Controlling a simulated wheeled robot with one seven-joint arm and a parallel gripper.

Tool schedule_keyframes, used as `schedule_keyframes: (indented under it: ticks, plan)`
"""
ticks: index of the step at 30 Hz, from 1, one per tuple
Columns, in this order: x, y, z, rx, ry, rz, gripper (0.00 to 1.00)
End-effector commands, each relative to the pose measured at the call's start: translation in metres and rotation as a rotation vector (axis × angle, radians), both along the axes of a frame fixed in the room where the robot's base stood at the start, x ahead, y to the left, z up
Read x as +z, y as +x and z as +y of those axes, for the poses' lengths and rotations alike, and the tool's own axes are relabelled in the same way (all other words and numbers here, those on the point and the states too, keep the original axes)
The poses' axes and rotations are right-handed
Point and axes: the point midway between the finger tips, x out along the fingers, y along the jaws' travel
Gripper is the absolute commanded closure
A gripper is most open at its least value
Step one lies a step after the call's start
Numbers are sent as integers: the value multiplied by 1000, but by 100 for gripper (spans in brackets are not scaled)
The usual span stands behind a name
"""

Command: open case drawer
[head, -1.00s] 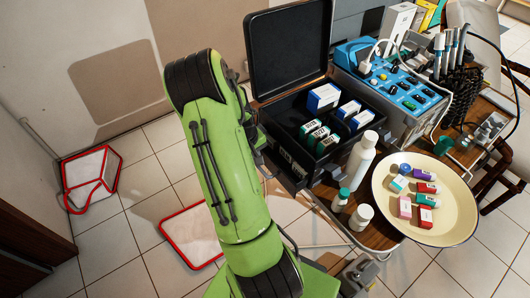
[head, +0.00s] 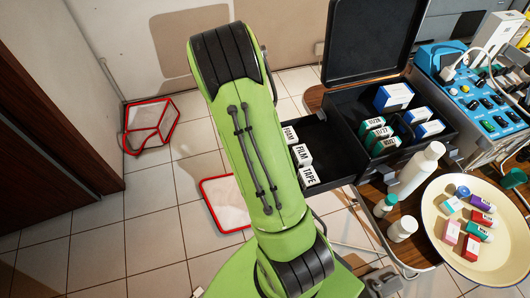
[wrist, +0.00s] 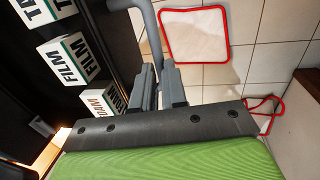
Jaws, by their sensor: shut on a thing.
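The black case (head: 408,150) stands on the wooden table with its lid (head: 372,42) raised. Its drawer (head: 338,172) is out to the left, with white boxes labelled FOAM, FILM (head: 301,155) and TAPE (head: 308,177) inside. In the wrist view the drawer is at the left, with the FILM box (wrist: 68,60) in it. My gripper (wrist: 158,75) is shut on the grey drawer handle (wrist: 151,28) outside the drawer front. In the head view my green arm hides the gripper and handle.
A cream bowl (head: 438,240) with small boxes, white bottles (head: 418,168) and a blue device (head: 480,100) are on the right. Red-edged white items (head: 226,204) lie on the tiled floor.

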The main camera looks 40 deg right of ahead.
Motion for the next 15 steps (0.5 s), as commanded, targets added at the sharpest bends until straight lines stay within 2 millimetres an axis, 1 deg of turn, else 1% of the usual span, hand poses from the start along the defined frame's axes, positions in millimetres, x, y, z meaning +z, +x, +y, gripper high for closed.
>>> schedule_keyframes:
  ticks: [8, 9, 13, 15]
  plan:
    - [0, 0, 0, 0, 0, 0, 100]
    - [0, 0, 0, 0, 0, 0, 83]
    - [0, 0, 0, 0, 0, 0, 63]
    - [0, 0, 0, 0, 0, 0, 62]
